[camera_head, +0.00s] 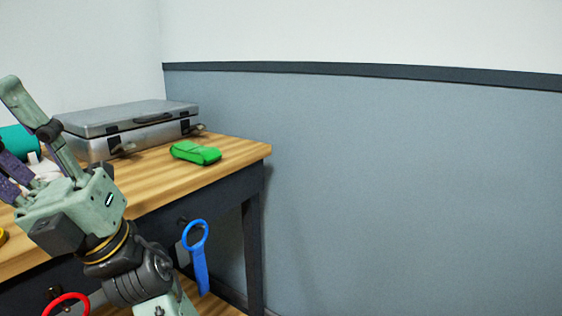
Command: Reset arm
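My gripper (8,120) is at the left edge, raised in front of the wooden table (235,160). Its fingers point up and to the left and stand apart, with a gap between them. One fingertip shows at the upper left; the other finger is partly cut off by the picture edge. I see nothing held between the fingers. My wrist and arm run down to the bottom edge and hide part of the table.
A silver case (135,125) and a green strap bundle (196,153) lie on the table. A teal item (18,140) is behind my gripper. A blue ring-handled tool (199,262) and a red ring (66,303) are lower down. The right side is clear before the grey wall (420,190).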

